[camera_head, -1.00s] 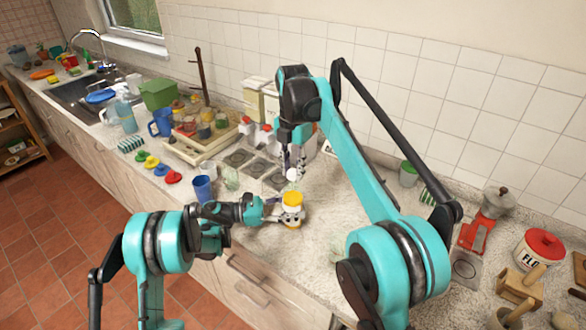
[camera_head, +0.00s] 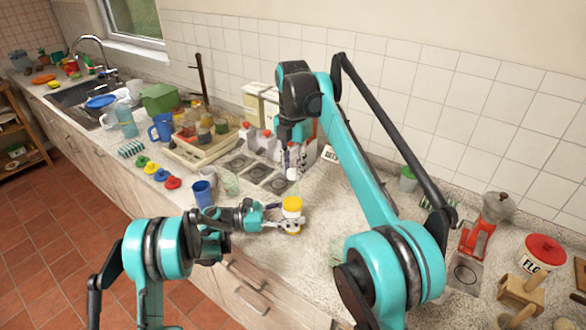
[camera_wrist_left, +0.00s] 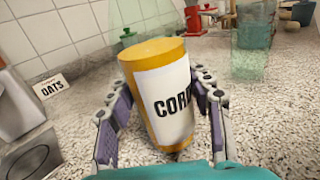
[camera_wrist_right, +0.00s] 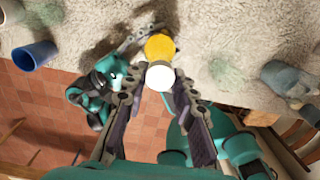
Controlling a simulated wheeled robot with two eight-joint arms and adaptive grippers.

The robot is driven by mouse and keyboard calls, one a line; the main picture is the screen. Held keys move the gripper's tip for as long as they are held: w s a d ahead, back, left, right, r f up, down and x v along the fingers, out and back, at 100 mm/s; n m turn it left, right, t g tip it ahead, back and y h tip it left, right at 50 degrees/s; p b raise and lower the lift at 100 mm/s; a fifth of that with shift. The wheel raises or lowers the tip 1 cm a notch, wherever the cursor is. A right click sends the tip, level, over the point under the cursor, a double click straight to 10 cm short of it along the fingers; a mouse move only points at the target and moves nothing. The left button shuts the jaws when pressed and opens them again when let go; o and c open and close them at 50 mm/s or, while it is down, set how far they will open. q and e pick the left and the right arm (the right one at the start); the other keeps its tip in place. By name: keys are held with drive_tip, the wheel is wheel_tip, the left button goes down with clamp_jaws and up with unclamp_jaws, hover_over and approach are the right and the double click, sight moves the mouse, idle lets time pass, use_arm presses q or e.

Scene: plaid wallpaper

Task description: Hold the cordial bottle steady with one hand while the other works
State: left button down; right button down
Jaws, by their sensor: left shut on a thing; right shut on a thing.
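The cordial bottle (camera_head: 291,206) is yellow with a white label. It stands upright near the counter's front edge in the head view and appears tilted in the left wrist view (camera_wrist_left: 160,90). My left gripper (camera_head: 282,222) is shut around its sides, one finger on each side (camera_wrist_left: 160,112). My right gripper (camera_head: 291,172) is above the bottle, fingers pointing down. It is shut on a small white round piece, perhaps a cap (camera_wrist_right: 160,76), which shows in front of the bottle's yellow top (camera_wrist_right: 159,47) in the right wrist view. Any gap between them is hard to judge.
A blue cup (camera_head: 202,194) and a clear glass (camera_head: 231,184) stand left of the bottle. Several coloured discs (camera_head: 173,183) lie farther left. A tray of jars (camera_head: 196,152) is behind. The counter (camera_head: 335,205) right of the bottle is largely clear.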

sight(293, 171)
drive_tip(key=shift+r, duration=2)
use_arm(q)
drive_tip(key=c, duration=0.6)
unclamp_jaws()
